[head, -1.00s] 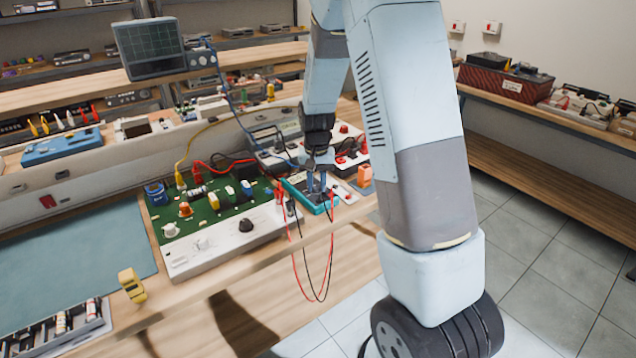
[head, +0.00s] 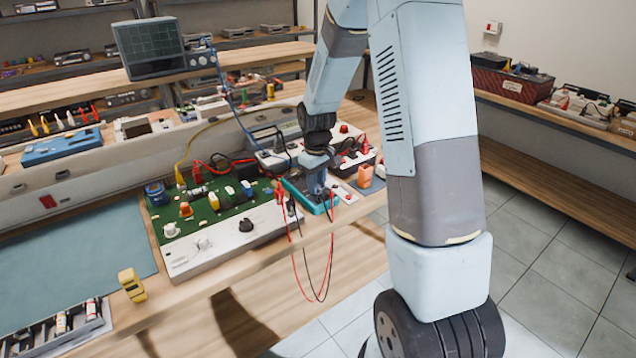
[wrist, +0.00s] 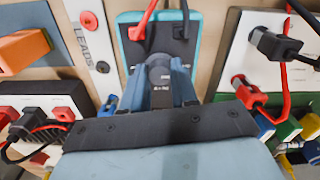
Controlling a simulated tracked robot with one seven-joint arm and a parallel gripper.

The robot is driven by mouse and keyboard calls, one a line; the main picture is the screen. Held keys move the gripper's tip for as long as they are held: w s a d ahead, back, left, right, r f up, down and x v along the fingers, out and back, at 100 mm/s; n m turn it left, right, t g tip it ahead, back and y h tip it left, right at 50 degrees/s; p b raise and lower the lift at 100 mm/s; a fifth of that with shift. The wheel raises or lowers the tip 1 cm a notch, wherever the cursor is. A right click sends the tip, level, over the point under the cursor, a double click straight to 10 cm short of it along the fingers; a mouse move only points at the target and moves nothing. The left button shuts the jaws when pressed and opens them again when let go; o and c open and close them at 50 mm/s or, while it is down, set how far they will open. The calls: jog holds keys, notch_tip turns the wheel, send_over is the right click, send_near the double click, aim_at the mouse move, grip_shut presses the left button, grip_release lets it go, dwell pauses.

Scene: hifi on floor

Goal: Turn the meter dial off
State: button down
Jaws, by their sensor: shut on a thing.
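The meter (head: 298,194) is a teal-edged handheld unit lying on the wooden bench, right of the green circuit board. In the wrist view the meter (wrist: 127,48) has a dark face with a red and a black lead plugged in at the top of the picture. Its round grey dial (wrist: 158,72) sits in the middle. My gripper (head: 318,190) is over the meter, and its fingers (wrist: 160,88) are shut on the dial from both sides. The dial's pointer and markings are too small or hidden to read.
The green circuit board (head: 238,203) with knobs stands left of the meter. An orange block (head: 366,176) and a panel labelled LEADS (wrist: 92,38) are close beside it. Red and black leads (head: 312,270) hang over the bench's front edge.

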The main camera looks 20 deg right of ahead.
jog(key=shift+n, duration=0.4)
jog(key=c, duration=0.9)
grip_release()
jog(key=shift+o, duration=0.2)
notch_tip(320, 180, up, 14)
jog(key=shift+f, duration=0.15)
